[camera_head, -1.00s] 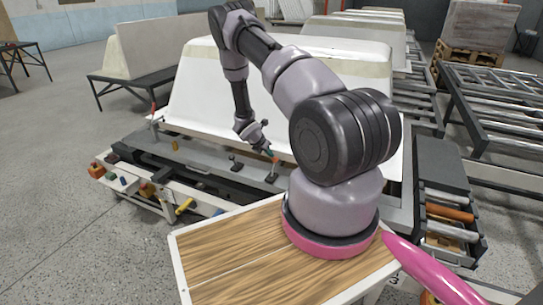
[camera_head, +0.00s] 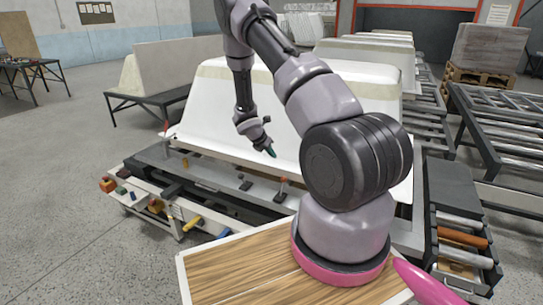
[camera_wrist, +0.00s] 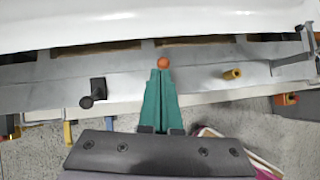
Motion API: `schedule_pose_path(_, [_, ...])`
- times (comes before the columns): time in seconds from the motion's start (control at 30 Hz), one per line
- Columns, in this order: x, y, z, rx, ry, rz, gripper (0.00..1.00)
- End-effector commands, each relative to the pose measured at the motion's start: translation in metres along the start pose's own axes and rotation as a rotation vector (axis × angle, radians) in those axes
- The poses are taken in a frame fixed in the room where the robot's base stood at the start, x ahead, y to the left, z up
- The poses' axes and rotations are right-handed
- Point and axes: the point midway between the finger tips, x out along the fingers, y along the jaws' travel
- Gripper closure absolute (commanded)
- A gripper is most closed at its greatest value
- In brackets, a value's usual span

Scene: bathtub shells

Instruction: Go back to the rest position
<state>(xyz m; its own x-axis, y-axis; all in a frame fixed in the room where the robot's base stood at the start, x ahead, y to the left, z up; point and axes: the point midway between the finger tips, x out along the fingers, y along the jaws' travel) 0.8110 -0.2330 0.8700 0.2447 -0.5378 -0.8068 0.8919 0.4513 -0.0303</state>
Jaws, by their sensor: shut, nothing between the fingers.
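My gripper (camera_head: 271,152) hangs at the end of my arm in front of the white bathtub shell (camera_head: 310,105), above the grey bench ledge. In the wrist view my gripper (camera_wrist: 162,75) shows its green fingers together, with nothing visible between them.
A black clamp (camera_wrist: 93,93) and a yellow peg (camera_wrist: 232,74) are on the ledge at either side. Coloured tools (camera_head: 155,206) hang along the bench's front left. A drawer box of rollers (camera_head: 461,240) stands at right. Grey floor is open at left.

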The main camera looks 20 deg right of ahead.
Motion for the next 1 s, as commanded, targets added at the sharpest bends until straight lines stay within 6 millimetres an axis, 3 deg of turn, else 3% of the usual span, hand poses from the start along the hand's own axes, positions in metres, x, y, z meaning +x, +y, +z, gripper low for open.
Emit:
schedule_pose_path(0.23, [-0.002,0.0,0.002,0.008,-0.001,0.001,1.0])
schedule_pose_path(0.37, [-0.024,0.001,0.018,0.107,-0.003,0.008,1.0])
schedule_pose_path(0.47, [-0.062,-0.002,0.043,0.277,-0.001,0.013,1.0])
schedule_pose_path(0.7, [-0.177,-0.032,0.095,0.809,0.054,0.02,1.0])
schedule_pose_path(1.0, [-0.31,-0.093,0.115,1.423,0.217,0.003,1.0])
